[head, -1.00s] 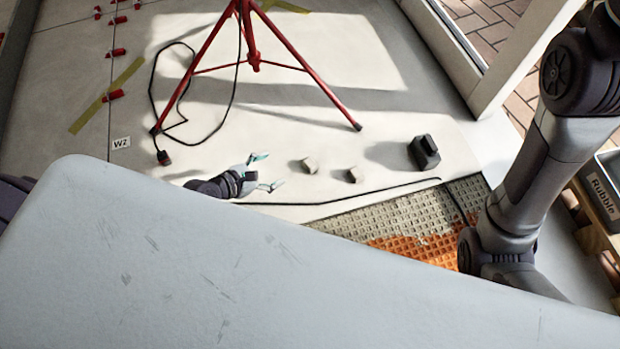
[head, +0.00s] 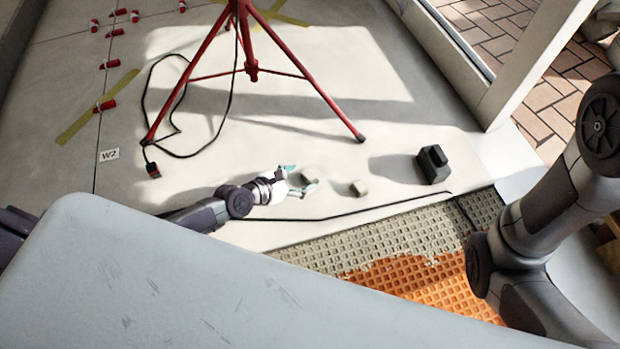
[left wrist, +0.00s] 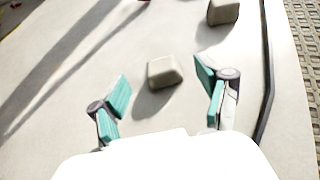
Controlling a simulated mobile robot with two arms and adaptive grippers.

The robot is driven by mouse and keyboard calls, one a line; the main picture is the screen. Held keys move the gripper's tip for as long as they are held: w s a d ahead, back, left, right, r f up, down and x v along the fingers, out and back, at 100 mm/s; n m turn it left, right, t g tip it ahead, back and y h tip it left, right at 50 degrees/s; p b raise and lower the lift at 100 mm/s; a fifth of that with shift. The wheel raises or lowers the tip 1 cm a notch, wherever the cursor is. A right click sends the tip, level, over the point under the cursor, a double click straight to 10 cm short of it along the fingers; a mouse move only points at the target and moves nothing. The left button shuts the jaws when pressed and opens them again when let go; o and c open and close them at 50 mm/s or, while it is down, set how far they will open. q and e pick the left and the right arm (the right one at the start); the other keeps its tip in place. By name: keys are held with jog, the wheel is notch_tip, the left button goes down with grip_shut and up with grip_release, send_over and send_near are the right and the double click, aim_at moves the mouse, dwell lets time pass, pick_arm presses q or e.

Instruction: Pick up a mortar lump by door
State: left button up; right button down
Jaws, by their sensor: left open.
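Two small grey mortar lumps lie on the pale floor near the doorway. The nearer lump (head: 309,175) sits just beyond my left gripper's fingertips; in the left wrist view this lump (left wrist: 164,72) lies ahead of the gap between the fingers, not touching them. The other lump (head: 359,188) lies to its right and shows at the top right of the left wrist view (left wrist: 223,11). My left gripper (head: 299,180) has its teal-padded fingers spread, with nothing between them. My right gripper is out of the frames; only my right arm shows.
A red tripod (head: 251,68) with a black cable stands behind the lumps. A dark block (head: 433,164) is to their right. A black cord (head: 385,208) runs along the floor edge beside the grid matting (head: 420,270). The door frame (head: 520,75) is at right.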

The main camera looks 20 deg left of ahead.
aim_at(309, 175)
pick_arm(q)
jog(key=b+x, duration=0.2)
jog(key=x, duration=0.2)
jog(key=shift+s+f, duration=0.1)
jog(key=shift+f, duration=0.1)
jog(key=shift+w+d, duration=0.1)
jog(key=shift+w, duration=0.15)
jog(key=c, duration=1.3)
jog(key=shift+r, duration=0.1)
